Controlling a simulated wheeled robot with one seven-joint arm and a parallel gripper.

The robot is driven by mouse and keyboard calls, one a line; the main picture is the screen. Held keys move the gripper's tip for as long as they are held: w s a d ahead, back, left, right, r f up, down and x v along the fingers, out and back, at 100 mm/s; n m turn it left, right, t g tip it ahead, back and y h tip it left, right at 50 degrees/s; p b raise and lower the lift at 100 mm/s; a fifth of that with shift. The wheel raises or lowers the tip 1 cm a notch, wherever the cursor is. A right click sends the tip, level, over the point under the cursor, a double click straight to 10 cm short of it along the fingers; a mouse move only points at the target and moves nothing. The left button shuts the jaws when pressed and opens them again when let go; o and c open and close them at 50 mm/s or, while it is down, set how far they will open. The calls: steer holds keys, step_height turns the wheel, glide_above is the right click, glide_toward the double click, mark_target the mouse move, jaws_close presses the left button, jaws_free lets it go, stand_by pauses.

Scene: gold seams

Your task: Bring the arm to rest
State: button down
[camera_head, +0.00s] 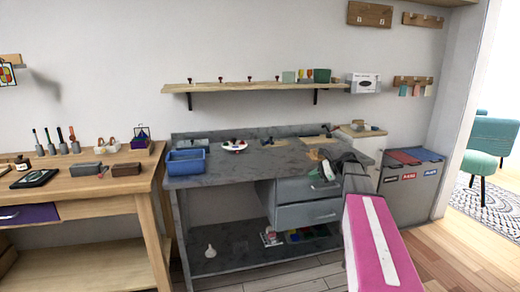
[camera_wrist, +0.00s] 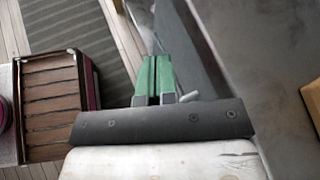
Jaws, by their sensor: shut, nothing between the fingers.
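My arm, pink and white with a dark wrist, reaches in from the lower right of the head view. My gripper (camera_head: 322,174) is at the front right of the grey workbench (camera_head: 225,168), near the bench's drawers (camera_head: 306,206). The head view shows it small and partly hidden by the wrist. In the wrist view the two green fingers (camera_wrist: 154,78) lie side by side, shut with nothing between them. The grey bench (camera_wrist: 270,50) fills the right of that view, beside the fingers. I cannot tell whether the gripper touches the bench.
A blue bin (camera_head: 186,162) and a white plate (camera_head: 234,146) stand on the bench. A wooden table (camera_head: 90,187) with tools is at left. A shelf (camera_head: 255,87) hangs above. Labelled bins (camera_head: 412,180) stand at right. Wood floor (camera_head: 450,235) is open at lower right.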

steer(key=s+a+f+n+g+h, duration=0.1)
steer(key=s+f+n+h, duration=0.5)
steer(key=s, duration=0.7)
steer(key=s+a+f+n+g+h, duration=0.1)
steer(key=s+a+f+n+h, duration=0.3)
steer(key=s+f+n, duration=0.7)
step_height(320, 180, down, 4)
steer(key=s+h, duration=0.2)
steer(key=shift+s+a+f+g, duration=0.15)
steer(key=shift+s+a+g, duration=0.15)
steer(key=shift+s+a, duration=0.1)
